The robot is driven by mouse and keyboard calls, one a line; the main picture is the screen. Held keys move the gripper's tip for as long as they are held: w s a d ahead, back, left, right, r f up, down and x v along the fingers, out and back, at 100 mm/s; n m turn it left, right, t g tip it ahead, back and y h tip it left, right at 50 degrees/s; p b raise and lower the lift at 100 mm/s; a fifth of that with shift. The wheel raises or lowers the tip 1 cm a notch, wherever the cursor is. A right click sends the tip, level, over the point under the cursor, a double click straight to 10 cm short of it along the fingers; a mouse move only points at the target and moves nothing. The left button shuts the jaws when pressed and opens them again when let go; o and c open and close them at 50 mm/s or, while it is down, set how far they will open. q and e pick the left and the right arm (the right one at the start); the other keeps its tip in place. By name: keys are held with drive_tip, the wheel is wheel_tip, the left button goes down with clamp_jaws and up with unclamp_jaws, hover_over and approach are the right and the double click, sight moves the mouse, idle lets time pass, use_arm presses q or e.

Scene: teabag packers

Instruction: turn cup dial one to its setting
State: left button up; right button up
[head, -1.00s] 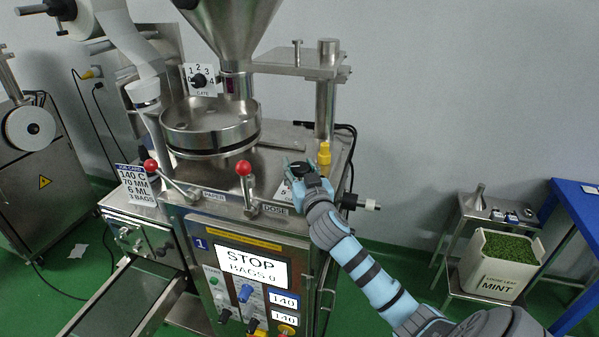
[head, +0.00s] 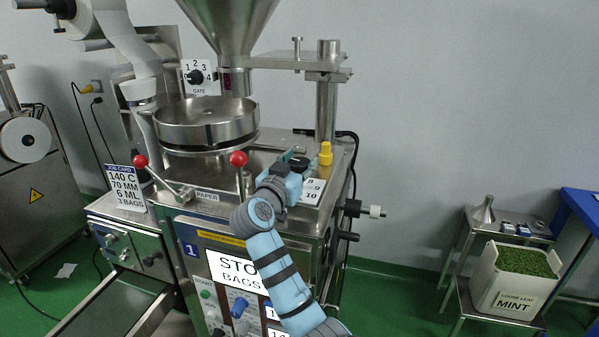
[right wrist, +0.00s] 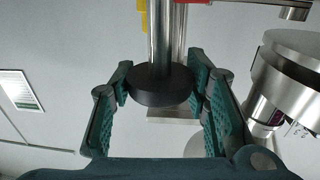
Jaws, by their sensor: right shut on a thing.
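Cup dial one is a black round knob (head: 299,163) on top of the steel machine marked 1. A white number plate (head: 313,190) beside it shows 8, 9 and 10; its other numbers are hidden by my gripper. My right gripper (head: 286,170) is at the dial and is shut on it. In the right wrist view, the black disc of the dial (right wrist: 160,92) sits between the two green finger pads (right wrist: 163,100). The dial's pointer cannot be made out. A job card (head: 127,187) on the left reads 140 C, 70 MM, 6 ML, 3 BAGS. My left gripper is not in view.
Two red-ball levers (head: 239,159) (head: 140,161) stand left of my gripper. A yellow fitting (head: 326,153) and a steel post (head: 327,110) are close behind the dial. The round pan (head: 205,122) is at the left. A mint bin (head: 513,281) stands far right.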

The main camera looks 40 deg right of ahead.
sight(295, 169)
idle(0.4)
drive_tip(key=o, duration=1.2)
drive_tip(key=v, duration=0.7)
drive_tip(key=shift+s+a, duration=0.15)
drive_tip(key=shift+a, duration=0.2)
drive_tip(key=shift+d, duration=0.2)
drive_tip(key=shift+a+f, duration=0.1)
